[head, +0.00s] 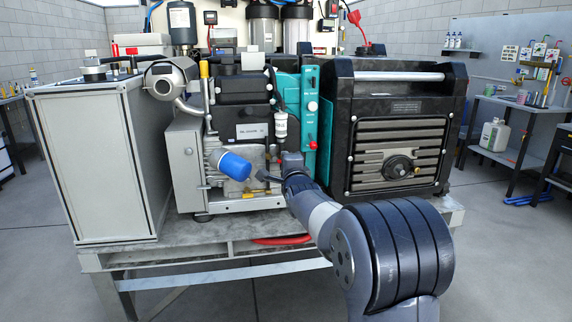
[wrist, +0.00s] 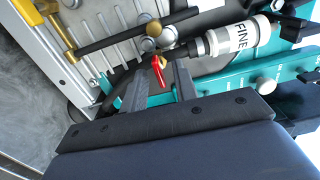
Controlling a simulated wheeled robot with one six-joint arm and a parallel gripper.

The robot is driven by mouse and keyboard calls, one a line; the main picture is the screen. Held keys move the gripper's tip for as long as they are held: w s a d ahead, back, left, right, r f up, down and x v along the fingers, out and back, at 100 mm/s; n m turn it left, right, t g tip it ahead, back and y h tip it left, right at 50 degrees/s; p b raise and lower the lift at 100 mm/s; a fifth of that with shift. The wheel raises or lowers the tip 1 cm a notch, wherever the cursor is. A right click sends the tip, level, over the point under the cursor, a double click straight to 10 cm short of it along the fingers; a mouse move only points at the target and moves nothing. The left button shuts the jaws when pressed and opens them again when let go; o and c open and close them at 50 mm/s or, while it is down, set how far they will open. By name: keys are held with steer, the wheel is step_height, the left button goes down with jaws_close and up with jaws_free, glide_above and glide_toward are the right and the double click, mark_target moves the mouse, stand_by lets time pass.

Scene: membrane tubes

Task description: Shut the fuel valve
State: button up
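A small red lever (wrist: 158,70) shows in the wrist view, beside a metal fitting at the end of the clear filter marked "FINE" (wrist: 237,38). I take this lever to be the fuel valve's handle. My gripper (wrist: 160,76) is open, with its two dark fingers apart and the red lever between their tips. I cannot tell whether either finger touches it. In the head view my gripper (head: 264,177) is low in front of the engine, right of the blue filter (head: 235,166). The white filter (head: 280,126) hangs above it.
A teal panel (head: 310,118) with knobs stands close right of my gripper, and a black generator box (head: 398,125) is farther right. A grey cabinet (head: 95,165) stands at left. All rest on a worn bench (head: 200,240). The floor in front is clear.

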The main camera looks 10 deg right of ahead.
steer(key=s, duration=1)
steer(key=shift+s, duration=0.4)
steer(key=shift+w, duration=0.1)
steer(key=w, duration=1)
steer(key=shift+w, duration=0.35)
